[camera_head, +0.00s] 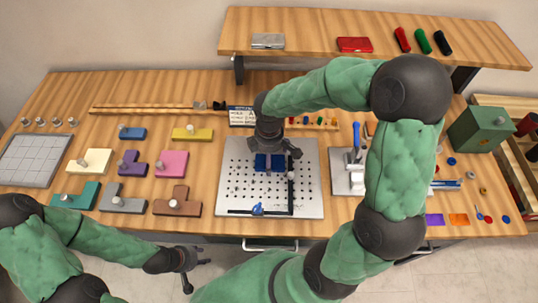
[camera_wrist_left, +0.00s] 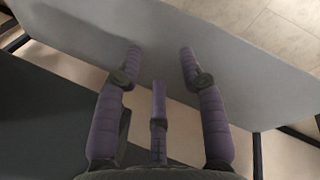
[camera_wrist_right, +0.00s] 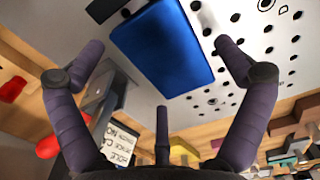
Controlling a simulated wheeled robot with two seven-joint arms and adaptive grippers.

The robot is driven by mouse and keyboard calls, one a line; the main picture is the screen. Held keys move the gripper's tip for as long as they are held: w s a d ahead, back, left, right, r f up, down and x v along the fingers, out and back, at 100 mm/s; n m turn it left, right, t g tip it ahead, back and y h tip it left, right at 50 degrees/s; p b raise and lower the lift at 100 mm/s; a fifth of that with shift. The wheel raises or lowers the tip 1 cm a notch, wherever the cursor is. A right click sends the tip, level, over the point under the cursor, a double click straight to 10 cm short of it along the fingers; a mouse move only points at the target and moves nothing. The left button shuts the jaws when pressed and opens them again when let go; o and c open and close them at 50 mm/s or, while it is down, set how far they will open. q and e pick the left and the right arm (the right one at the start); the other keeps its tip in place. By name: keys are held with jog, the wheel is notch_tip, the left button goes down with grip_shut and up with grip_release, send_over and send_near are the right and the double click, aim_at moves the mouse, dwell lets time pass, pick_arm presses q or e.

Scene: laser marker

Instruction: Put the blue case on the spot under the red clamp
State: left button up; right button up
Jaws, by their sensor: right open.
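The blue case (camera_head: 265,163) is at the upper middle of the perforated metal plate (camera_head: 232,190), seemingly flat on it. My right gripper (camera_head: 277,150) is over the case and partly covers it. In the right wrist view the blue case (camera_wrist_right: 170,48) lies beyond and between the spread fingertips, with no clear contact. My left gripper (camera_head: 190,270) is in front of the table, over the floor; in the left wrist view its fingers (camera_wrist_left: 160,58) are apart and empty. I cannot make out a red clamp for certain; a red rounded part (camera_wrist_right: 47,146) shows in the right wrist view.
Black bars with a blue knob (camera_head: 257,209) edge the plate's front and right. Colored blocks with knobs (camera_head: 173,163) stand to the left. A shelf (camera_head: 300,30) overhangs the back with a red case (camera_head: 354,44). A green box (camera_head: 480,128) is at right.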

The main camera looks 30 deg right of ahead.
notch_tip(320, 180, up, 12)
jog(key=p, duration=0.4)
jog(key=shift+r, duration=0.2)
jog(key=shift+s+f, duration=0.1)
